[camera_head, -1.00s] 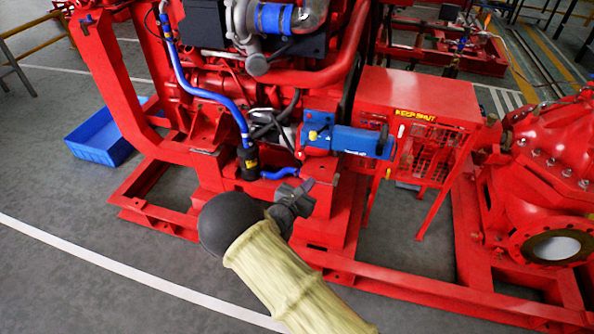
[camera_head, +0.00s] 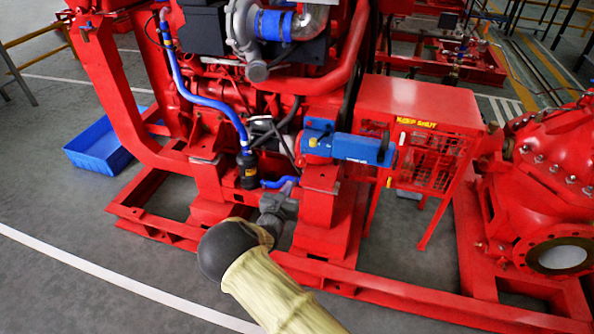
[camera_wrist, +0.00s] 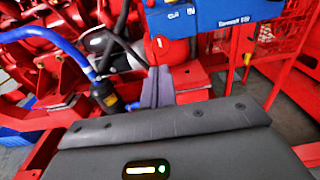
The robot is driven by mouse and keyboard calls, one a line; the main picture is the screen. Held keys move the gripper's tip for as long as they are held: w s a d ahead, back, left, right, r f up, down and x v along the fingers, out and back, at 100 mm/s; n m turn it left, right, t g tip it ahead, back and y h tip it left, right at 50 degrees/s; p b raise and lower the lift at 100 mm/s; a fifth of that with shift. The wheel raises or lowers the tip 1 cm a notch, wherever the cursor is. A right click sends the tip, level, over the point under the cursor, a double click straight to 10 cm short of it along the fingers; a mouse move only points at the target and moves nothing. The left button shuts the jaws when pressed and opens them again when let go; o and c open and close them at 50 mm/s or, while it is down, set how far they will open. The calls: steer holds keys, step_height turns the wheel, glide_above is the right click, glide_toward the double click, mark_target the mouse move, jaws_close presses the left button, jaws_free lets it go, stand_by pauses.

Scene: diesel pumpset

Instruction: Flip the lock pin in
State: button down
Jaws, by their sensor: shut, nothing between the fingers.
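My gripper (camera_head: 287,188) is shut and empty, pointing up and away in front of the engine, below the blue unit. In the wrist view its two grey fingers (camera_wrist: 156,88) lie side by side, just below a round red knob (camera_wrist: 160,46) with a white mark. The blue unit (camera_head: 352,147) is a horizontal cylinder with a blue block at its left end; it also shows in the wrist view (camera_wrist: 238,12). A small yellow piece (camera_head: 389,181) hangs below its right end. I cannot tell for sure which part is the lock pin.
A blue hose (camera_head: 195,96) runs down to a black cylinder (camera_head: 248,166) left of the gripper. A red cage guard (camera_head: 430,150) stands to the right. Red frame rails (camera_head: 400,292) run along the floor. A blue bin (camera_head: 100,146) lies at the far left. Open floor is in front.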

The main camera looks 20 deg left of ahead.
mark_target(300, 163)
steer(key=w, duration=0.3)
steer(key=w+b, duration=0.1)
steer(key=w, duration=0.5)
steer(key=shift+w+f, duration=0.25)
steer(key=shift+w, duration=0.05)
steer(key=shift+d, duration=0.1)
